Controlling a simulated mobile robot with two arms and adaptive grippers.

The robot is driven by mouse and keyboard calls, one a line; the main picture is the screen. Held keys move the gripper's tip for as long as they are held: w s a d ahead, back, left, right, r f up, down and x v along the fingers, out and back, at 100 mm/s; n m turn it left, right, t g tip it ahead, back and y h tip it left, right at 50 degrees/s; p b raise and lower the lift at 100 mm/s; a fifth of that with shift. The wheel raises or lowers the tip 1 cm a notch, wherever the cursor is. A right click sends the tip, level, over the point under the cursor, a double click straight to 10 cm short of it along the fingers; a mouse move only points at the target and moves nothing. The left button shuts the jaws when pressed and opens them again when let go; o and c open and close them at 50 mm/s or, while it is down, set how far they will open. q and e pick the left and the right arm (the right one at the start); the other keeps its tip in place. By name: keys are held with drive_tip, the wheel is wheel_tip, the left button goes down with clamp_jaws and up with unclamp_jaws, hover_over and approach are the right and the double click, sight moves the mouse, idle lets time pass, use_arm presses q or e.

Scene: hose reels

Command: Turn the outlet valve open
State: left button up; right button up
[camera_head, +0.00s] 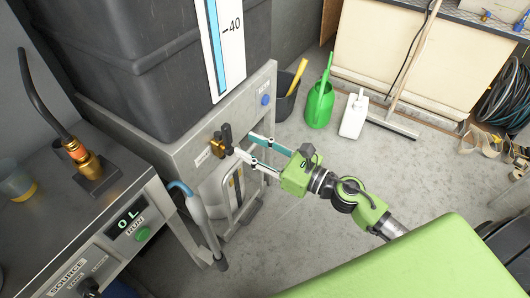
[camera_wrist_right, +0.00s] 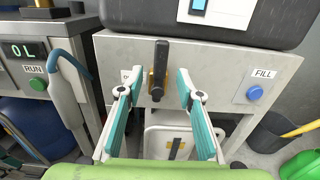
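The outlet valve is a small brass fitting (camera_head: 216,146) with a black lever on the front of the grey metal stand under the dark tank. In the right wrist view its black lever (camera_wrist_right: 160,63) stands upright, with brass (camera_wrist_right: 151,84) showing at its left side. My right gripper (camera_head: 244,145) reaches in from the right, its teal fingers spread and empty. In the right wrist view the fingertips (camera_wrist_right: 157,80) are on either side of the lever, apart from it. I cannot tell how far the lever is beyond the tips. My left gripper is in no view.
A blue FILL button (camera_head: 265,100) is right of the valve. A white container (camera_wrist_right: 196,139) stands below it. A hose nozzle (camera_head: 196,215) hangs at the left, by the panel with the green RUN button (camera_head: 142,233). A black bucket (camera_head: 285,103) and green watering can (camera_head: 320,103) stand right.

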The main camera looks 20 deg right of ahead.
drive_tip(key=shift+v, duration=2.05)
